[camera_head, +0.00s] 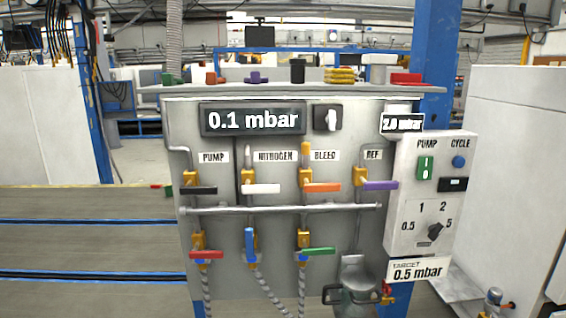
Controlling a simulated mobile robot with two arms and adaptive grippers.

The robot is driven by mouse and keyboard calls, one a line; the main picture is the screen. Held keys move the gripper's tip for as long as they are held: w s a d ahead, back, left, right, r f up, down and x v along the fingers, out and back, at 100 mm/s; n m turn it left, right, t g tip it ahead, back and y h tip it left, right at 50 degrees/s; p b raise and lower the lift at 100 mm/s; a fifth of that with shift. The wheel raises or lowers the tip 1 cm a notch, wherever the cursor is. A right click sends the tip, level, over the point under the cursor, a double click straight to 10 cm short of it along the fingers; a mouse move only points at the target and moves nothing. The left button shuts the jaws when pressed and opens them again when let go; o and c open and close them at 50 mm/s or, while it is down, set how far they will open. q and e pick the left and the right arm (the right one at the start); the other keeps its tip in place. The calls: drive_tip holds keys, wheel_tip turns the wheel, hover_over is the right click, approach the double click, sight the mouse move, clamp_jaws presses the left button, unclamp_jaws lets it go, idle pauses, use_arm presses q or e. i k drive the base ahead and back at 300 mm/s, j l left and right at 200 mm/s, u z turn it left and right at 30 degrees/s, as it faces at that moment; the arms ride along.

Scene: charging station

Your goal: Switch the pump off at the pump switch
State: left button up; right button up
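The pump switch (425,167) is a small green rocker with white marks under the label PUMP. It sits at the upper left of the light grey control box (403,215) on the right side of the station. I cannot tell from its marks which way it is set. Beside it, under the label CYCLE, is a round blue button (459,161). Neither of my grippers shows in the head view.
A black dial (435,231) and a TARGET 0.5 mbar sign (418,270) are lower on the box. The panel display (253,119) reads 0.1 mbar. Several coloured valve handles, such as the purple one (380,185), stick out left of the box. A blue post (436,60) stands behind.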

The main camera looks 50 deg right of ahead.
sight(426, 164)
drive_tip(key=z, duration=2.5)
